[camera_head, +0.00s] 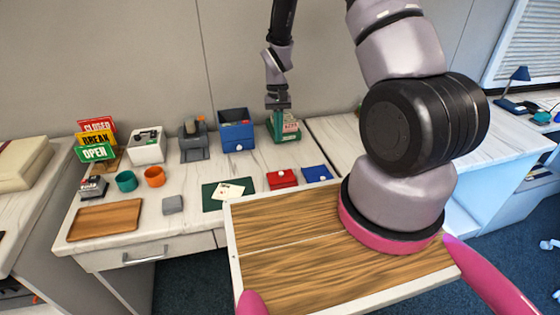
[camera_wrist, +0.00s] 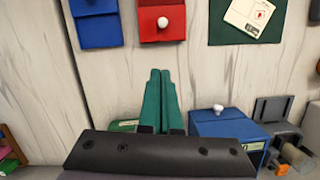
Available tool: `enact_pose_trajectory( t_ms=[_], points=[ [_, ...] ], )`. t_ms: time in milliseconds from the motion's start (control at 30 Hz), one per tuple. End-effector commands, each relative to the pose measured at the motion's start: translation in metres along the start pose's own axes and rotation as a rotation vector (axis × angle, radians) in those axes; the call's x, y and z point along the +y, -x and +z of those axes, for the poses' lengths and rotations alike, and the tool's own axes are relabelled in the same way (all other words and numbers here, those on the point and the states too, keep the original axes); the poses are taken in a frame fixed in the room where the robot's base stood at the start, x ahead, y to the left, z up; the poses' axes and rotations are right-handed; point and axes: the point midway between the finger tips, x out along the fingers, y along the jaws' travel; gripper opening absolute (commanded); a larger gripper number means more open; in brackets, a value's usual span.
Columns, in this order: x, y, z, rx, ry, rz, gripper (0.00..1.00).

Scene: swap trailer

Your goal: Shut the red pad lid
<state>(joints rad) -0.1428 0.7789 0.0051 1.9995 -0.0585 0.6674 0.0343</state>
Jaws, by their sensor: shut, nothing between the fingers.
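The red pad (camera_head: 282,181) lies on the white marbled counter, left of the blue pad (camera_head: 317,174). Its red cover bears a white knob and looks flat, but I cannot tell if it is fully shut. In the wrist view the red pad (camera_wrist: 152,33) is at the top centre, beyond my fingertips and apart from them. My gripper (camera_wrist: 160,70) has green fingers pressed together, empty, pointing toward the red pad. In the head view my gripper (camera_head: 284,120) is above the back of the counter, behind the red pad, overlapping a green box (camera_head: 292,136).
A dark green mat (camera_head: 211,199) with cards lies left of the red pad. A blue box (camera_head: 235,137) with a knob stands behind it, beside a grey device (camera_head: 194,145). Bare counter lies between my fingertips and the red pad.

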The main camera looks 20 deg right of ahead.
Motion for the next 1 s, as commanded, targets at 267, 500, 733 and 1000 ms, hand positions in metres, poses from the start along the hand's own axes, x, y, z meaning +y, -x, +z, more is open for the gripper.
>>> enact_pose_trajectory(
  t_ms=[267,500,733,1000],
  points=[
    [0.0,-0.062,0.001,-0.005,-0.001,0.0,0.0],
    [0.0,-0.085,0.024,-0.002,0.0,-0.001,0.0],
    [0.0,-0.091,0.035,0.0,0.0,-0.001,0.0],
    [0.0,-0.091,0.035,0.0,0.0,-0.001,0.0]
  ],
)
